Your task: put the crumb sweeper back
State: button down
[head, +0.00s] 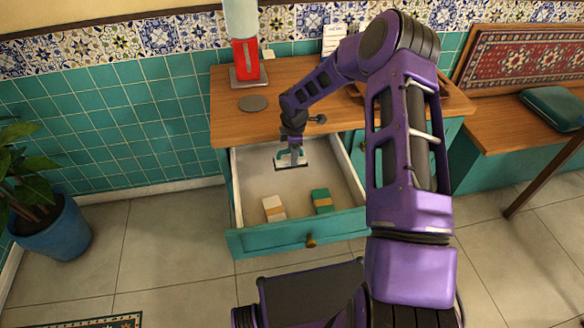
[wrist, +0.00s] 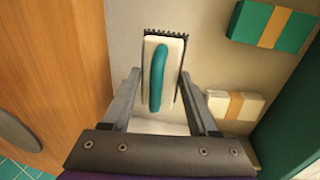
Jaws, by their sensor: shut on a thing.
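The crumb sweeper (head: 285,163) has a pale body, a teal handle and a dark bristle edge. In the wrist view the sweeper (wrist: 173,62) lies between the two fingers, bristles at the far end. My gripper (head: 292,151) points down and is shut on it; the gripper (wrist: 160,82) also shows in the wrist view. Both are over the back part of the open teal drawer (head: 251,178). I cannot tell whether the sweeper touches the drawer floor.
A cream packet (head: 273,208) and a teal packet (head: 322,201), each with a tan band, lie near the drawer's front. The drawer's left floor is bare.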

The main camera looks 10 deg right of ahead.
jog(key=shift+f, duration=3.3)
jog(key=shift+b, duration=0.3)
jog(key=shift+c, duration=0.8)
grip_release()
jog(key=r, duration=0.4)
jog(key=s+r+p, duration=0.1)
jog(key=r, duration=0.3)
jog(key=s+r, duration=0.1)
jog(key=r, duration=0.3)
jog(key=shift+f, duration=0.1)
